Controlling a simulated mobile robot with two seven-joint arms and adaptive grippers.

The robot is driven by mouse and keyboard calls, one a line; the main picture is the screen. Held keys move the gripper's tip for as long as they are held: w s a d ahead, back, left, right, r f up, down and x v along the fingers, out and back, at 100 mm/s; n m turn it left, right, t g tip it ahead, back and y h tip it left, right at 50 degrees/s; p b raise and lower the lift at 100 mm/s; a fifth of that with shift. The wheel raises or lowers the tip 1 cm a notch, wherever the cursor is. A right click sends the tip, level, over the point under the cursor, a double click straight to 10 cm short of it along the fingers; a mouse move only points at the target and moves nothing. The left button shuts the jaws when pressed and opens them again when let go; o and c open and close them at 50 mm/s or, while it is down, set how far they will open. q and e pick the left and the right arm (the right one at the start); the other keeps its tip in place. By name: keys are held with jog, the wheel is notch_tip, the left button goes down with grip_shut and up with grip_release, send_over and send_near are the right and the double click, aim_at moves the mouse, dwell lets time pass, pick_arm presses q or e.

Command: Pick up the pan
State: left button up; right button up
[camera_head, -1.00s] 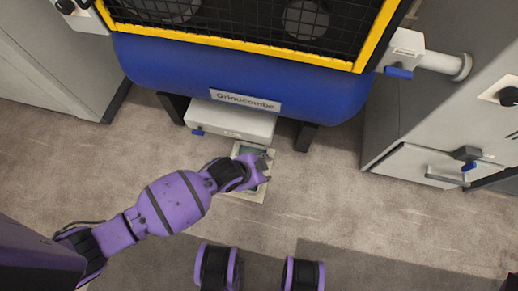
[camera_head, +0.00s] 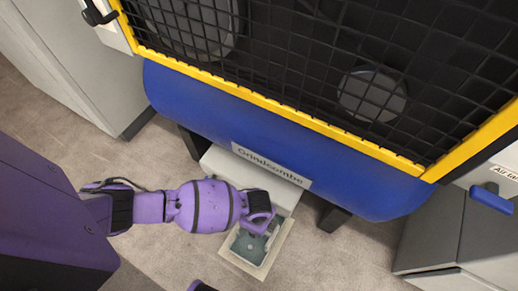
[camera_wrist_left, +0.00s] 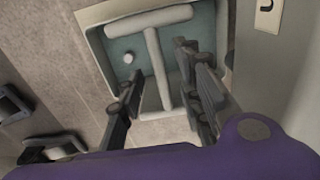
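The pan (camera_head: 242,266) is a shallow rectangular tray with a pale rim and a teal inside. It sits on the floor under the front of the blue machine. In the left wrist view the pan (camera_wrist_left: 122,47) has a pale T-shaped bar (camera_wrist_left: 156,70) across it and a small round knob. My left gripper (camera_head: 264,224) is over the pan and covers part of it. In the left wrist view my left gripper (camera_wrist_left: 159,64) is open, its fingers on either side of the bar's stem. Contact with the bar cannot be told. My right gripper is not in view.
The blue tank (camera_head: 290,150) labelled Grindcombe and a pale box (camera_head: 222,168) overhang the pan's back side. Dark support legs (camera_head: 333,219) stand close by. Grey cabinets (camera_head: 82,62) flank the machine. The floor (camera_head: 345,268) in front is clear.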

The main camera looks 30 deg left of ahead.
pick_arm(q)
notch_tip(320, 180, down, 3)
jog(key=shift+r+b, duration=0.15)
jog(key=shift+b, duration=0.3)
jog(key=shift+r, duration=0.1)
jog(key=shift+w, duration=0.1)
grip_shut()
jog(key=shift+r, duration=0.1)
